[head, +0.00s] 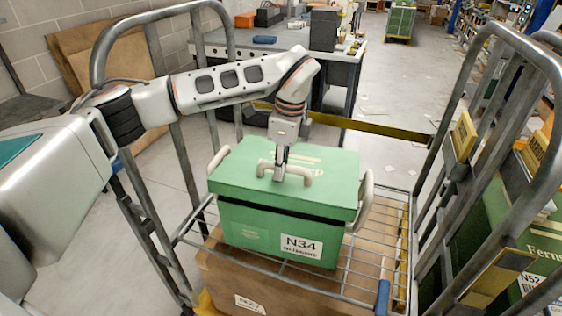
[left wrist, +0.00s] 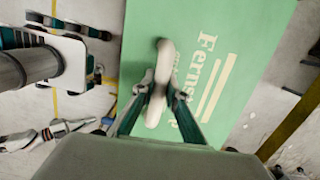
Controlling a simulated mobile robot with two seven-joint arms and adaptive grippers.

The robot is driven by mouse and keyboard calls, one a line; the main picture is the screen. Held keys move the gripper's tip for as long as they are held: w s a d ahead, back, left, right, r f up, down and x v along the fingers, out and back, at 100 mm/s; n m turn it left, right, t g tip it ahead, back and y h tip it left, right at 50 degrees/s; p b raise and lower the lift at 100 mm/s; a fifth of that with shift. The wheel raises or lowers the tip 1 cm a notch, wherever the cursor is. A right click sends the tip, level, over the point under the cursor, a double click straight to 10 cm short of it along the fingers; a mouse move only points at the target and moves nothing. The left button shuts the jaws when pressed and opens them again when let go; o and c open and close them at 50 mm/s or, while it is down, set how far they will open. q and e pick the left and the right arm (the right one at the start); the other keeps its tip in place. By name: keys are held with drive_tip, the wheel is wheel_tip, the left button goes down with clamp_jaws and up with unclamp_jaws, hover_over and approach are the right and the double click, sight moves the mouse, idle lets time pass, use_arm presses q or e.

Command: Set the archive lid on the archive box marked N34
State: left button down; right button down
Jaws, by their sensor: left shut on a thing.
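The green archive lid (head: 320,165) has a pale bar handle (head: 297,177) on top. My left gripper (head: 281,172) is shut on this handle. In the left wrist view the fingers (left wrist: 158,90) close on the handle (left wrist: 162,62), with the lid's printed green top (left wrist: 245,60) beyond. The green archive box marked N34 (head: 250,238) stands upright directly under the lid. A dark band shows between lid and box along the front; I cannot tell whether they touch. The box's inside is hidden. My right gripper is not in view.
The box stands on a wire shelf (head: 375,262) in a cage trolley with tall grey side frames (head: 460,120). A brown carton (head: 225,275) is below. Another green box (head: 545,235) stands at the right. A yellow bar (head: 365,126) crosses behind; a cluttered workbench (head: 335,57) stands farther back.

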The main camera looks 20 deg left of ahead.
sight(281, 185)
use_arm(q)
drive_tip(key=shift+f, duration=0.45)
drive_tip(key=shift+f+b, duration=0.5)
drive_tip(key=shift+f, duration=0.1)
drive_tip(key=shift+f+b, duration=0.55)
drive_tip(key=shift+f, duration=0.4)
drive_tip(key=shift+f+b, duration=0.6)
drive_tip(key=shift+f, duration=0.3)
drive_tip(key=shift+f+b, duration=0.5)
drive_tip(key=shift+f, duration=0.4)
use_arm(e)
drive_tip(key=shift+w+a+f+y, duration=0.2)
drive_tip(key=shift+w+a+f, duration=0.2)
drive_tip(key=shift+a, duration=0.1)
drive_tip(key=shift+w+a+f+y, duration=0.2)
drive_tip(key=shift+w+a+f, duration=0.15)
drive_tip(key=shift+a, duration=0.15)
use_arm(q)
drive_tip(key=c, duration=2)
unclamp_jaws()
drive_tip(key=shift+o, duration=0.2)
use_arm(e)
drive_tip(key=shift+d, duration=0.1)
